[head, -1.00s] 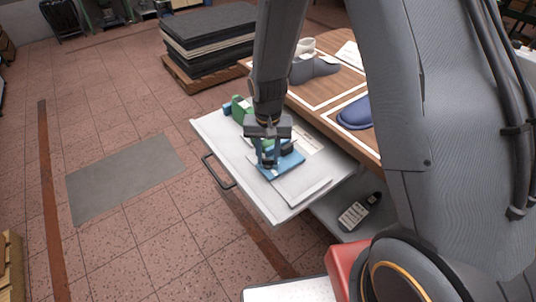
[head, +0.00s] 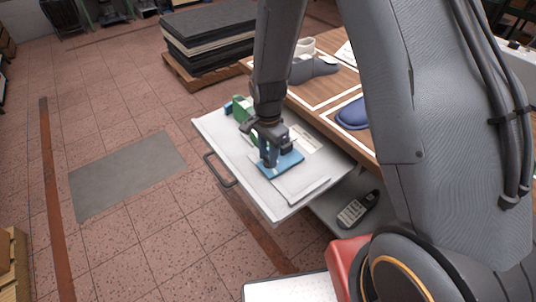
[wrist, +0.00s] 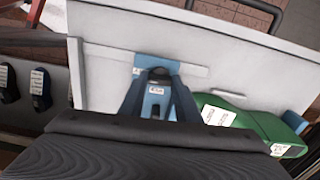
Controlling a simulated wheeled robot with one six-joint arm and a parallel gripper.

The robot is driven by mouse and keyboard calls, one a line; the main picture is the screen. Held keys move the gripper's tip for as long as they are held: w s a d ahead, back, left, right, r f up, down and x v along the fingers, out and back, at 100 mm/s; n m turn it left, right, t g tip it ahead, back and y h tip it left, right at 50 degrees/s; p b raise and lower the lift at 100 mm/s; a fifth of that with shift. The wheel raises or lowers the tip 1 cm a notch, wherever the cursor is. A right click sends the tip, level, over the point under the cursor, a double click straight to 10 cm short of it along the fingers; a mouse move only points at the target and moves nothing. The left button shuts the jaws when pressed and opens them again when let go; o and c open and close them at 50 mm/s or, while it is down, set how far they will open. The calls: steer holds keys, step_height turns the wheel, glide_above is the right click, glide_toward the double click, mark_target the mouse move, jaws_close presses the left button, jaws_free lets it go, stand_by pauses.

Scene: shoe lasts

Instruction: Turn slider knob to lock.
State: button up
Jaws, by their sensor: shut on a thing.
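A blue slider block lies in the white drawer; its flat blue plate (head: 285,168) shows in the head view under my gripper. In the wrist view the blue plate (wrist: 150,60) sits across a grey strip, and a dark round-topped knob (wrist: 158,75) stands near it. My gripper (head: 269,160) points down over the plate with its fingers shut on the knob. In the wrist view the gripper (wrist: 158,100) has one finger on each side of the knob. The fingers partly hide the knob, and its lock position cannot be read.
The pulled-out white drawer (head: 225,150) also holds a green last (wrist: 262,128) beside the slider. A wooden table (head: 325,100) with shoes adjoins it on the right. A dark handheld device (head: 358,209) lies on a lower grey surface.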

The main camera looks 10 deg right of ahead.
mark_target(268, 158)
steer(key=shift+m, duration=0.4)
steer(key=o, duration=1)
steer(key=shift+o, duration=0.2)
steer(key=shift+r+b, duration=0.8)
steer(key=shift+r, duration=3.15)
steer(key=s+d+r+n+t, duration=0.1)
steer(key=s+d+r+n, duration=0.8)
steer(key=s+n, duration=0.3)
steer(key=shift+s+d+n, duration=0.25)
steer(key=shift+d+n, duration=0.05)
steer(key=shift+d, duration=0.5)
